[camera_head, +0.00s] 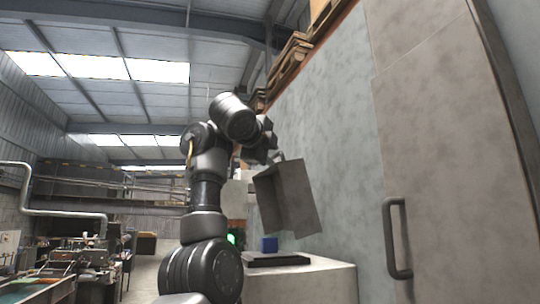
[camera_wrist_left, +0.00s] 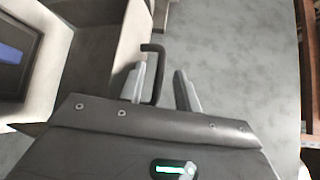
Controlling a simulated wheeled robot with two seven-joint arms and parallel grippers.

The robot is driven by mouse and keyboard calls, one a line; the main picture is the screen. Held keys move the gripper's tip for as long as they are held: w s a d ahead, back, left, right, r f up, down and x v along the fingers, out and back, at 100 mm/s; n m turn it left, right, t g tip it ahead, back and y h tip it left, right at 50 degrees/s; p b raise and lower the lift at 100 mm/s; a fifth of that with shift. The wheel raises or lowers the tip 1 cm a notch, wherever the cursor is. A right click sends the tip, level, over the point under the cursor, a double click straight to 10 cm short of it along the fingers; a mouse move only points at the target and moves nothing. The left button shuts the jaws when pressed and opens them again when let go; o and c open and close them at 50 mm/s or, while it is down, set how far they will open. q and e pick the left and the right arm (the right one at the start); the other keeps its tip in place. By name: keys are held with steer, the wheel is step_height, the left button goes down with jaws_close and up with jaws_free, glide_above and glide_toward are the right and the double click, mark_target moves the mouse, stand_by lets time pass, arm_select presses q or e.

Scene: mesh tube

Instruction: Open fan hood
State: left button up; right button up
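The fan hood (camera_head: 292,197) is a grey box-like cover on the pale wall, tilted, above a counter. In the left wrist view its grey panels (camera_wrist_left: 128,42) fill the upper left. A thin dark bent handle (camera_wrist_left: 154,50) sticks out from the hood. My left gripper (camera_head: 272,150) is at the hood's top edge, partly hidden by my own arm. In the wrist view my left gripper (camera_wrist_left: 160,73) has its two fingers apart, with the handle between them, closer to the left finger. I cannot tell whether they touch. My right gripper is not in view.
A white counter (camera_head: 318,280) under the hood carries a dark flat plate (camera_head: 277,259) and a small blue block (camera_head: 269,244). A tall grey door with a dark handle (camera_head: 397,238) stands at the right. Wooden pallets (camera_head: 288,58) sit high up.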

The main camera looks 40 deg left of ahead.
arm_select(q)
steer(key=b+v, duration=0.5)
steer(key=v, duration=0.5)
steer(key=shift+s+b, duration=0.3)
steer(key=shift+b, duration=0.05)
